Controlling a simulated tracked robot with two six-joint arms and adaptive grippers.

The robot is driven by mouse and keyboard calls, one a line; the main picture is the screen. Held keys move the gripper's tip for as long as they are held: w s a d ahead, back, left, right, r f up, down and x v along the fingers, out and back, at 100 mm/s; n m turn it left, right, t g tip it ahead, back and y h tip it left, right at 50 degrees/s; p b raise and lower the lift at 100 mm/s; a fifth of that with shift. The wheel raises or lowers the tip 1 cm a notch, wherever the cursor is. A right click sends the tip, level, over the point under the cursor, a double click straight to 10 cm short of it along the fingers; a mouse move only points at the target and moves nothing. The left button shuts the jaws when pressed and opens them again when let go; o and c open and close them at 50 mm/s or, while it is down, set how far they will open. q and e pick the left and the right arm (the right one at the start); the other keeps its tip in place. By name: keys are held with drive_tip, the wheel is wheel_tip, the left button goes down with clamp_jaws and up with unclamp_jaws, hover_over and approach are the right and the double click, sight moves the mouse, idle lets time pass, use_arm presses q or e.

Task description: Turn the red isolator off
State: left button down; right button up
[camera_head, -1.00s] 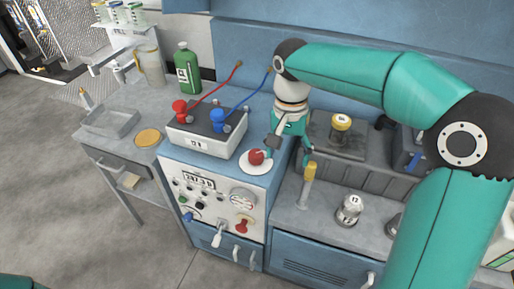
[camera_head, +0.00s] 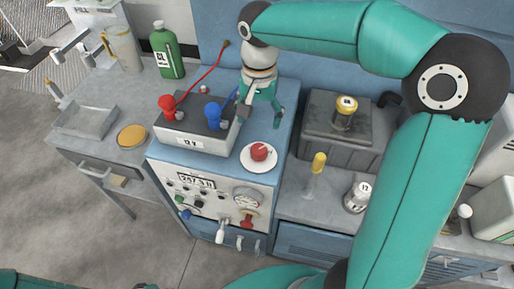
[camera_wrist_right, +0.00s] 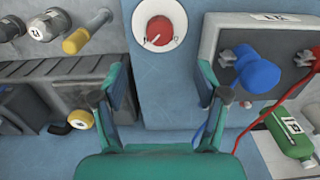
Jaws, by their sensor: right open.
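The red isolator is a round red knob (camera_head: 259,152) on a white disc, on the blue cabinet's top near its front right. In the right wrist view the red knob (camera_wrist_right: 159,30) is at top centre, with a pale line toward lower left; the disc's marks are too small to read surely. My right gripper (camera_head: 260,113) is open and empty, behind the knob and apart from it. In the right wrist view its fingers (camera_wrist_right: 159,97) are spread over bare blue top. My left gripper is not in view.
Left of the knob stands a white-grey battery box (camera_head: 190,138) with red and blue clamps (camera_head: 214,115) and cables. A yellow-capped post (camera_head: 317,168) and a dark battery-like block (camera_head: 343,130) are at the right. A green bottle (camera_head: 167,55) stands behind left.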

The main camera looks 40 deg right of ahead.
sight(259, 149)
wheel_tip(259, 149, down, 13)
drive_tip(key=shift+f, duration=0.1)
drive_tip(key=shift+c, duration=0.3)
